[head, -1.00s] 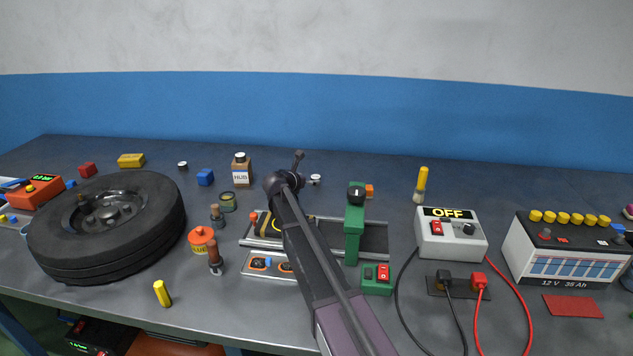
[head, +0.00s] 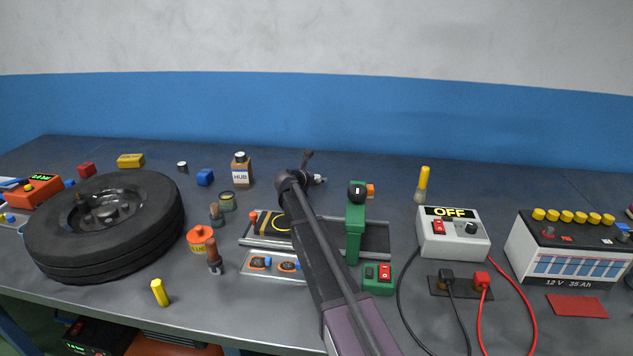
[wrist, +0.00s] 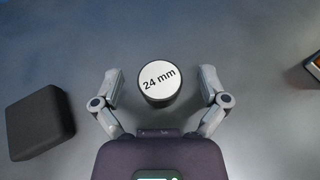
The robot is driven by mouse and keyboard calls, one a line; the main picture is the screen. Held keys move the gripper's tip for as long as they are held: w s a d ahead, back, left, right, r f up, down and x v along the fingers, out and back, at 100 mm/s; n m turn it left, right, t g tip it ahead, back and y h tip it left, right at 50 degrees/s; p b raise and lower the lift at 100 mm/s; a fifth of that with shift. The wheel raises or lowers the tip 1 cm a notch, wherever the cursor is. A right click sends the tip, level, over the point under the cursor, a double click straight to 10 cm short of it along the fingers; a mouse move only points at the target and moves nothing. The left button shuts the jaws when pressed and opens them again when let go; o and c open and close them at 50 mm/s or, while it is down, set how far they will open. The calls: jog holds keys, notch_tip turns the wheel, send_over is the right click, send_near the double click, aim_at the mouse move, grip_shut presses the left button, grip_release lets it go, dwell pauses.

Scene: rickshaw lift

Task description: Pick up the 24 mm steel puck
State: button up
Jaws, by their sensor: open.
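The steel puck (wrist: 160,81) shows in the wrist view as a short dark cylinder with a white top marked "24 mm". It stands upright on the grey bench. My gripper (wrist: 162,76) is open, with one finger on each side of the puck and a visible gap to each. In the head view a small white-topped piece (head: 320,179), which looks like the puck, shows just right of my arm's far end and is partly hidden. My fingers cannot be made out clearly there.
A dark block (wrist: 39,122) lies left of my gripper in the wrist view. A green stand (head: 355,225) and an orange block (head: 370,190) are right of my arm. Bench behind my arm is clear.

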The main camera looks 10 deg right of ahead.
grip_shut()
dwell(0.3)
jog(key=shift+r, duration=0.2)
notch_tip(320, 180, up, 4)
jog(key=p, duration=0.4)
jog(key=shift+f, duration=0.1)
jog(key=s+a, duration=0.3)
jog(key=s, duration=0.1)
jog(key=s+a, duration=0.3)
jog(key=s, duration=0.1)
jog(key=s+a+p, duration=0.1)
jog(key=s+a, duration=0.2)
jog(key=s, duration=0.2)
jog(key=shift+s+a+r, duration=0.1)
jog(key=shift+r, duration=0.3)
